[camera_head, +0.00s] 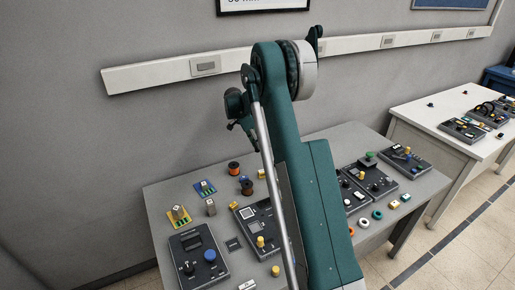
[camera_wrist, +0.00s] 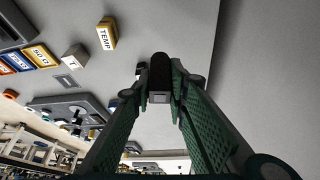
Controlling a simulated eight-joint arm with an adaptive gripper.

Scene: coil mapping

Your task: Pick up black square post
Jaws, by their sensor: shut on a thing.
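My gripper (camera_wrist: 160,88) shows in the wrist view, its two green textured fingers closing from both sides. They are shut on the black square post (camera_wrist: 160,68), a dark upright piece with a small grey square end facing the camera. Its far end stands out beyond the fingertips against the grey surface. In the head view my own arm covers the middle of the table, and I cannot make out the post or the fingertips there.
In the wrist view a yellow block marked TEMP (camera_wrist: 106,34) and a pale block marked T (camera_wrist: 75,56) lie left of my gripper. In the head view the grey table (camera_head: 165,205) holds several dark control boxes, spools and small coloured parts. A white table (camera_head: 425,108) stands right.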

